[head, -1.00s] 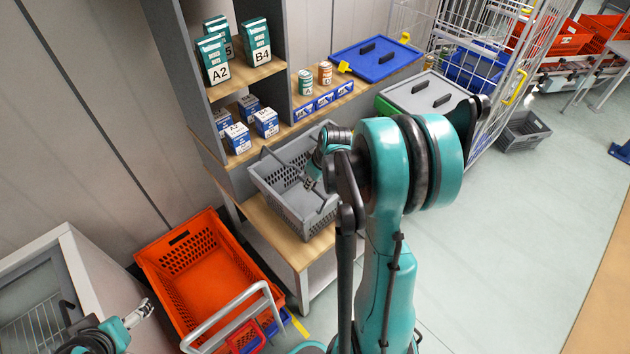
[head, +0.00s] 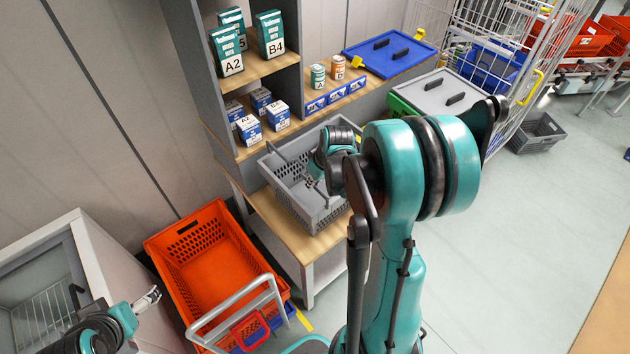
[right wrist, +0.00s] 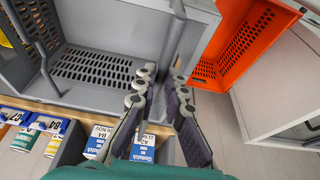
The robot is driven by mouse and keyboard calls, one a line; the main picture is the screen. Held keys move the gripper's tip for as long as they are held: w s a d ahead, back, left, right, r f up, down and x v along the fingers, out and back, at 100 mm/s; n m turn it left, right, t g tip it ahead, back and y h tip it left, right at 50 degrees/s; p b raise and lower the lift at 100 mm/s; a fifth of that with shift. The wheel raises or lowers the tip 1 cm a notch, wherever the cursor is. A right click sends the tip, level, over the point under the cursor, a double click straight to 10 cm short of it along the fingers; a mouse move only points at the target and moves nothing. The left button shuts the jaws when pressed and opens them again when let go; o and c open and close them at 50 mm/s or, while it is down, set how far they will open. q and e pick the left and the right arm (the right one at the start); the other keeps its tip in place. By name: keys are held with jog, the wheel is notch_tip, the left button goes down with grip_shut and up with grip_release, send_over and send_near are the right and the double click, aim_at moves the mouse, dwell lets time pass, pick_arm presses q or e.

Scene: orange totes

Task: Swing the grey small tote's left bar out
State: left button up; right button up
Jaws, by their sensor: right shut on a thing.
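The grey small tote (head: 283,200) stands on a wooden bench in the head view, partly hidden by my right arm. In the right wrist view its floor and walls (right wrist: 95,67) fill the upper left. My right gripper (right wrist: 163,78) is shut on a grey bar (right wrist: 178,12) at the tote's side nearest the orange tote. In the head view the right gripper (head: 314,186) is over the tote, small and partly hidden by its wrist. Another dark bar (right wrist: 45,62) crosses the tote further left in the wrist view. My left gripper (head: 150,298) is empty at lower left, its opening too small to tell.
An orange tote (head: 205,262) stands left of the bench, with a metal handle frame (head: 238,308) before it. Shelves with boxes (head: 250,130) rise close behind the grey tote. A grey-lidded tote (head: 440,92) and wire cage (head: 530,60) stand to the right.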

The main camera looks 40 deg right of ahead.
jog(key=shift+a+f, duration=0.3)
jog(key=shift+a, duration=0.5)
jog(key=shift+s+a+f+b, duration=0.15)
jog(key=shift+a+f+b, duration=0.7)
jog(key=shift+b, duration=0.1)
jog(key=o, duration=1.1)
jog(key=shift+r, duration=0.15)
notch_tip(320, 180, up, 10)
jog(key=p, duration=0.7)
jog(key=shift+p, duration=0.35)
